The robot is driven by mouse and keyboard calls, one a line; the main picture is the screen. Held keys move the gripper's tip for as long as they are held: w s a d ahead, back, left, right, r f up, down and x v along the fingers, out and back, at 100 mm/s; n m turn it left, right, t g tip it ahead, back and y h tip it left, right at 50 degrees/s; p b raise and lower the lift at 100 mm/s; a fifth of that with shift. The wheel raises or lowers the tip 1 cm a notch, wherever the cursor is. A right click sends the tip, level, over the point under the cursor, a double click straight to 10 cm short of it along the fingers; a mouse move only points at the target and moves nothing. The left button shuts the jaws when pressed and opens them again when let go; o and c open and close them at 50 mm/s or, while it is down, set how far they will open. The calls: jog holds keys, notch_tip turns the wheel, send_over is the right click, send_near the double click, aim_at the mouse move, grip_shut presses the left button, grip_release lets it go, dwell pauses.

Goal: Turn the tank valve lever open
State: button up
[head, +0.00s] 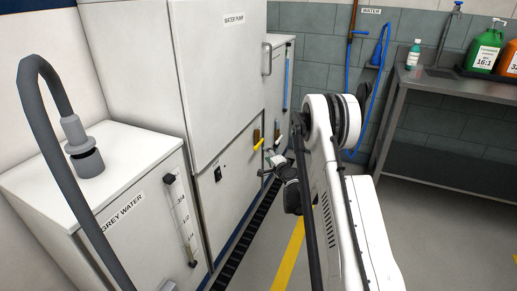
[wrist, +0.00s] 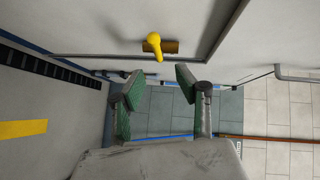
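A yellow lever (wrist: 153,43) on a brass-coloured fitting (wrist: 170,47) shows at the top of the wrist view, on a pale panel. My gripper (wrist: 158,86) has its two green-padded fingers spread apart with nothing between them. The lever is beyond the fingertips and apart from them. My gripper (head: 270,160) is close to the cabinet front there, partly hidden by my arm.
The GREY WATER tank (head: 130,160) with a grey hose (head: 45,130) stands at left. A steel bench (head: 455,84) with bottles is at back right. A blue hose (head: 372,105) hangs on the back wall. Floor with a yellow stripe (head: 288,262) is clear beside the cabinet.

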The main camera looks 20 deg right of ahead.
aim_at(259, 143)
jog(key=shift+w+d+f+b, duration=0.25)
jog(key=shift+w+f+b, duration=0.3)
jog(key=shift+w, duration=1.7)
jog(key=shift+w+d+f+b, duration=0.35)
jog(key=shift+w+b, duration=0.4)
jog(key=shift+w, duration=1.5)
jog(key=shift+w+d+f+b, duration=0.15)
jog(key=shift+w+f+b, duration=0.45)
jog(key=shift+w, duration=1.65)
jog(key=shift+r, duration=0.1)
grip_shut()
